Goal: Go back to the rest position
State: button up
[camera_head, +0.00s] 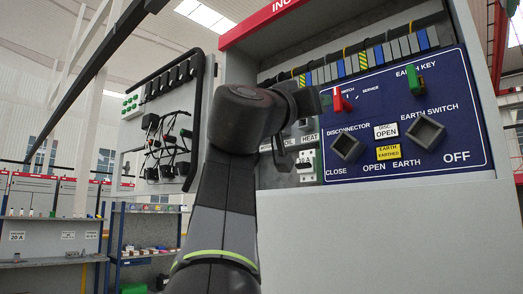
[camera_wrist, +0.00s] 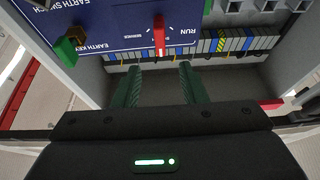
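My gripper (camera_wrist: 158,84) shows in the wrist view with two green fingers spread apart and nothing between them. The green earth key (camera_head: 414,80) sits in the panel, also seen in the wrist view (camera_wrist: 66,50).
The blue panel (camera_head: 465,120) carries two square knobs, the disconnector (camera_head: 347,146) and the earth switch (camera_head: 424,132). An open cabinet door (camera_head: 196,125) with wired parts stands left of my arm. Shelves (camera_head: 150,235) stand farther left.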

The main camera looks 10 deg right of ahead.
aim_at(336, 101)
jog(key=shift+s, duration=0.1)
dwell(0.3)
jog(key=p+x, duration=0.6)
jog(key=x, duration=0.6)
jog(key=shift+r, duration=0.3)
jog(key=shift+w+d+r+p, duration=0.15)
jog(key=shift+w+d+p, duration=0.15)
jog(key=shift+w+d, duration=0.3)
jog(key=shift+a, duration=0.15)
